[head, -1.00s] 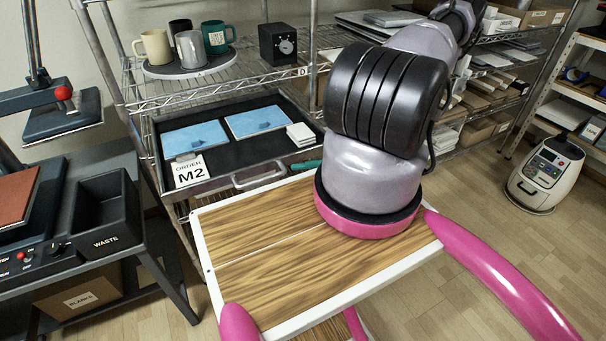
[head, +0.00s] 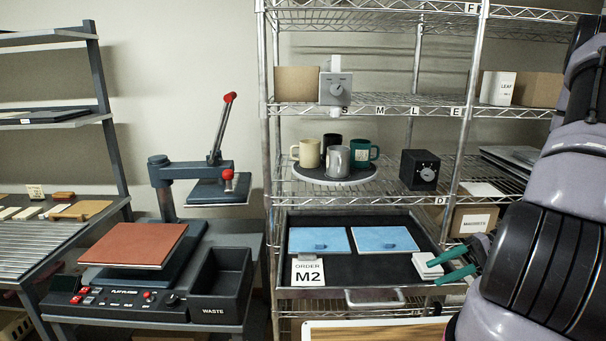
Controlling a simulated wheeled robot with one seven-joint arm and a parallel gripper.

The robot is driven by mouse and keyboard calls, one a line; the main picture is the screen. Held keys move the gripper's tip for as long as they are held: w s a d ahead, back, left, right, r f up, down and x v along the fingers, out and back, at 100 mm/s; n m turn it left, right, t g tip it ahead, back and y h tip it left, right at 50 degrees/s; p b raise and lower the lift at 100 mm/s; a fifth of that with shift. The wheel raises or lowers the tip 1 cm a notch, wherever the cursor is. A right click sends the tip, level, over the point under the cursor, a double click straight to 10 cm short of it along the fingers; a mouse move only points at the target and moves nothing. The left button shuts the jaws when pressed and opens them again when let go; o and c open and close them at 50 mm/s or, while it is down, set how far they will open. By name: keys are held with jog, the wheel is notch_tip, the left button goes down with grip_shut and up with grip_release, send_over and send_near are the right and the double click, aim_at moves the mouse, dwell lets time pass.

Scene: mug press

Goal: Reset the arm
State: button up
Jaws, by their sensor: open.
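My gripper (head: 434,271) shows at the right as two teal fingers that point left and stand apart. It is open, with nothing seen between the fingers. In the picture its fingertips overlap the front right corner of the pulled-out black tray (head: 345,270), next to a small stack of white squares (head: 425,264). I cannot tell whether they touch. My arm's thick dark and grey links fill the right edge and hide part of the shelf.
Two blue sheets (head: 318,240) and an "ORDER M2" card (head: 308,273) lie in the tray. A flat press (head: 135,245) and a waste bin (head: 221,285) stand left.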

notch_tip(320, 180, up, 10)
jog(key=w+n+g+h, duration=0.1)
jog(key=w+h, duration=0.2)
jog(key=h, duration=0.1)
jog(key=s+a+r+t+h, duration=0.2)
jog(key=a+r, duration=0.1)
jog(key=r, duration=0.6)
jog(key=s+a+r+m+t+h, duration=0.1)
jog(key=s+a+r+t+h, duration=0.1)
jog(key=r, duration=0.7)
jog(key=s+a+r+t+h, duration=0.2)
jog(key=a+r+t, duration=0.1)
jog(key=r, duration=0.6)
jog(key=shift+a+m+t, duration=0.3)
jog(key=shift+t, duration=0.2)
jog(key=shift+r, duration=0.1)
